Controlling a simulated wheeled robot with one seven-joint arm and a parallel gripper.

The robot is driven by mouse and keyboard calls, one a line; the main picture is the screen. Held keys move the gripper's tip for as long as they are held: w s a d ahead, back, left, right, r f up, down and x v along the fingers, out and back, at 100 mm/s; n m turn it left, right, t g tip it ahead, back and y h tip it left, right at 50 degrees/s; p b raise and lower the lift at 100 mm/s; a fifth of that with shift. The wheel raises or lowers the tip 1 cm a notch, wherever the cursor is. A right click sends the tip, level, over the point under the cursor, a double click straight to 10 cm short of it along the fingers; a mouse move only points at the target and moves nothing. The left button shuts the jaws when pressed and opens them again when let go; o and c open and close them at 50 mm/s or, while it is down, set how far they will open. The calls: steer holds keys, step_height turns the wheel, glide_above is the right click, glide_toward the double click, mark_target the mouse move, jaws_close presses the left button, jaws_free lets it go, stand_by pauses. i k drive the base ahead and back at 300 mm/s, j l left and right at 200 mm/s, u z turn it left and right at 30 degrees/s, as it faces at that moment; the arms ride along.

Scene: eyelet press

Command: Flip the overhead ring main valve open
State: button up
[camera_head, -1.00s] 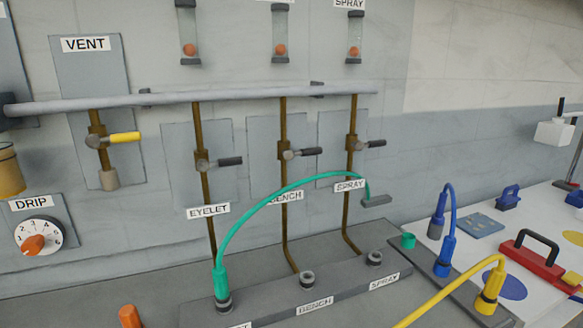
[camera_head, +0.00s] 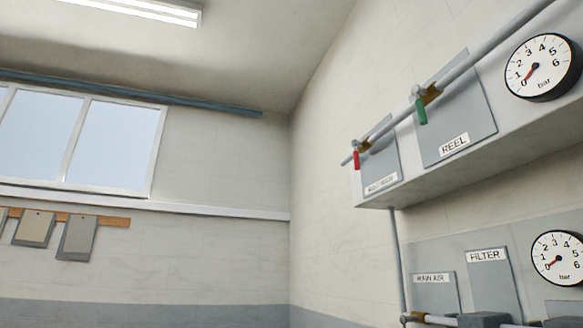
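An overhead pipe (camera_head: 470,64) runs along the upper right wall, above a ledge. Near its far end is a valve with a red lever (camera_head: 357,160), which hangs down across the pipe. The label (camera_head: 381,184) on the plate behind it is too small to read surely. Nearer along the pipe, a second valve has a green lever (camera_head: 421,111), also hanging down, in front of a plate labelled REEL (camera_head: 454,145). My gripper is not in view.
An upper gauge (camera_head: 541,66) reads near zero bar, as does a lower gauge (camera_head: 558,259). Below the ledge (camera_head: 480,165) are plates labelled FILTER (camera_head: 488,255) and, less clearly, MAIN AIR (camera_head: 433,279). A window (camera_head: 85,140) and clipboards (camera_head: 77,238) are at left.

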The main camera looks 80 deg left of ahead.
mark_target(355, 143)
steer(key=u, duration=1.65)
